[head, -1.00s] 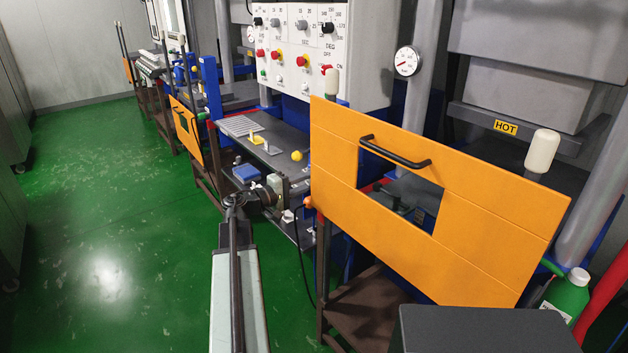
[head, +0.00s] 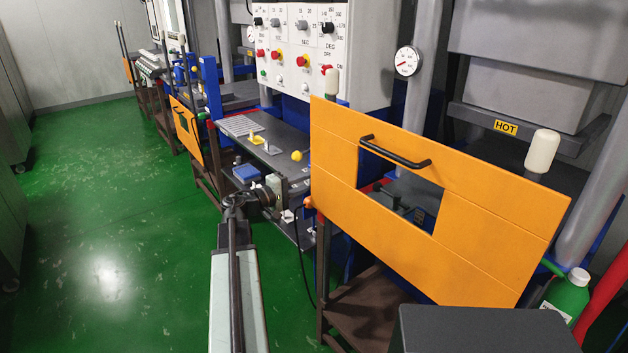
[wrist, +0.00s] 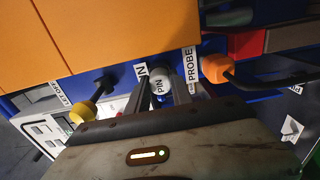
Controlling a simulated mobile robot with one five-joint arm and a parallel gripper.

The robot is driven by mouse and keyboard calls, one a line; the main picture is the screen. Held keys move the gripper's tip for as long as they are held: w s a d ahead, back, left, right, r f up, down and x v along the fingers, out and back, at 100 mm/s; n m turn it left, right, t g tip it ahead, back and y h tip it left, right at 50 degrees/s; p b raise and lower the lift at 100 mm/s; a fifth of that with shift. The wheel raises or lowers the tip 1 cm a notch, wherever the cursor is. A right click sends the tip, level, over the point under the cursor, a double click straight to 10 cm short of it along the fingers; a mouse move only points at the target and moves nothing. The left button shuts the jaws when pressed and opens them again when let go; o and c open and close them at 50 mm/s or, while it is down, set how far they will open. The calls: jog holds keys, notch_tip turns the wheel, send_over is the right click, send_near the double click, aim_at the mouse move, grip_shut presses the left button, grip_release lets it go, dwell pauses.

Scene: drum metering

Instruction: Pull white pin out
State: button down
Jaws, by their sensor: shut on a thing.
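In the wrist view, the white pin (wrist: 161,75) shows as a round pale knob between the two fingers of my gripper (wrist: 163,92). The fingers are shut on it. A label reading PIN shows at the knob. The knob is close under an orange panel, and its shaft is hidden. In the head view, my gripper (head: 286,191) is small, at the front edge of the dark bench left of the large orange guard. The pin cannot be made out there.
In the wrist view, an orange knob (wrist: 215,68) beside a PROBE label is close right of the pin, and a yellow knob (wrist: 83,112) is to the left. In the head view, the orange guard (head: 480,220) stands right of my arm. Green floor (head: 110,230) is clear at left.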

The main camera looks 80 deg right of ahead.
aim_at(306, 182)
jog(key=shift+v, duration=2.85)
jog(key=shift+v, duration=1.95)
jog(key=shift+a, duration=0.15)
